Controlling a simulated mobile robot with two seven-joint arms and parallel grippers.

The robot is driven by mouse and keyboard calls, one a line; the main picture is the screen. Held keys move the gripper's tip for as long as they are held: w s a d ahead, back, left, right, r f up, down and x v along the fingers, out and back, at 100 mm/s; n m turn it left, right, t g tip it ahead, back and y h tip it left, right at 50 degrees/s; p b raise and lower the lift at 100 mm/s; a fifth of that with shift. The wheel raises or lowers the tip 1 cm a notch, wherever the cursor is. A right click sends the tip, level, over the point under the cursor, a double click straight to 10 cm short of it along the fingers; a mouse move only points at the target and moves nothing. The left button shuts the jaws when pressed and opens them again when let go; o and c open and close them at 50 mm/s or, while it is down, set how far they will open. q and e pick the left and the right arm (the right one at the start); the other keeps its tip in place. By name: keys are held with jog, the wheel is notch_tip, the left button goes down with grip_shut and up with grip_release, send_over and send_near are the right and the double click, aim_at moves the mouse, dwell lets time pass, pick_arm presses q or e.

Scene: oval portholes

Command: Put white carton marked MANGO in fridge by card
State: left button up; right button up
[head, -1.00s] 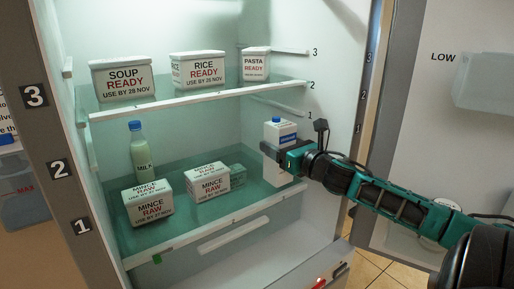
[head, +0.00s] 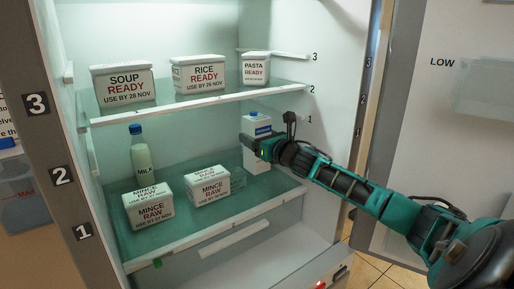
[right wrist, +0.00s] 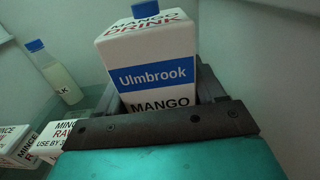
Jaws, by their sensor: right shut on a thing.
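The white carton (head: 257,126) has a blue cap and a blue Ulmbrook band. In the right wrist view, the carton (right wrist: 155,50) reads MANGO and DRINK. My right gripper (head: 262,147) is shut on it inside the fridge, over the right part of the lower glass shelf (head: 165,236). I cannot tell whether its base touches the shelf. The carton stands about upright. The fridge (head: 210,25) is open. A card (head: 7,125) shows only partly at the left edge, and most of its text is cut off. My left gripper is not in view.
On the lower shelf, a milk bottle (head: 141,157) and MINCE RAW tubs (head: 149,208) (head: 209,187) stand left of the carton. SOUP (head: 123,84), RICE (head: 198,74) and PASTA (head: 255,69) tubs stand on the shelf above. The fridge's right wall is close.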

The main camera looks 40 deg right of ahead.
notch_tip(320, 180, down, 3)
jog(key=shift+f, duration=0.15)
jog(key=o, duration=1.6)
jog(key=shift+f, duration=0.15)
jog(key=shift+o, duration=0.2)
jog(key=shift+s, duration=0.45)
jog(key=s+a, duration=0.1)
jog(key=s, duration=1)
jog(key=shift+a, duration=0.15)
